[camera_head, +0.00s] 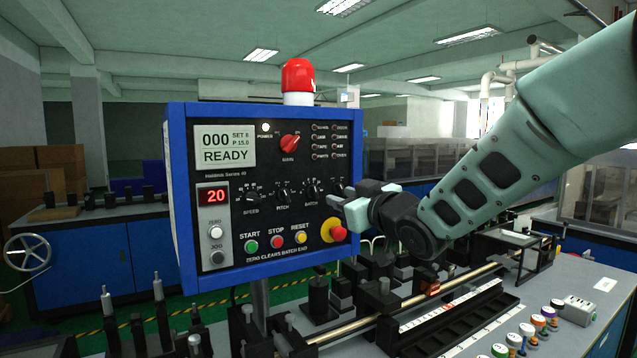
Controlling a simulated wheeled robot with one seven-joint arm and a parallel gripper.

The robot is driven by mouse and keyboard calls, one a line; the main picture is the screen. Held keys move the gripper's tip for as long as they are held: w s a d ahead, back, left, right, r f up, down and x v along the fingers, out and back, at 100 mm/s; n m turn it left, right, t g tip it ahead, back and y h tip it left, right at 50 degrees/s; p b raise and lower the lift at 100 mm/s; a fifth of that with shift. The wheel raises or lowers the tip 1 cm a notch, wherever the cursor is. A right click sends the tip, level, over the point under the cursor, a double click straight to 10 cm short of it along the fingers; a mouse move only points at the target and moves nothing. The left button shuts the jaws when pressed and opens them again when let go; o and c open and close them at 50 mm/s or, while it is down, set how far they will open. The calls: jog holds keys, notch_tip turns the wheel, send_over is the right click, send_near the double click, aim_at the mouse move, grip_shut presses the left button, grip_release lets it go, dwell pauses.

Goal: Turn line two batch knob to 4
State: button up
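The batch knob (311,190) is a small black knob with a dial of marks, over the label BATCH on the blue-framed control panel (277,231). Its pointer setting is too small to read. The panel's screen (225,146) reads 000, SET 8, P 15.0, READY. My gripper (338,199) is just right of the batch knob, at the panel's right side, over part of another black knob whose label is hidden. I cannot tell whether it touches the panel. Its pale fingers are seen edge-on, so their gap is unclear.
The speed knob (252,197) and pitch knob (283,196) are left of the batch knob. A red emergency button (335,231) sits just below my gripper. A red selector (289,143) is above. Black fixtures and a metal rod (352,326) stand below the panel.

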aim_at(315, 188)
jog(key=p+x, duration=0.4)
jog(key=x, duration=0.7)
jog(key=shift+s, duration=0.1)
grip_shut()
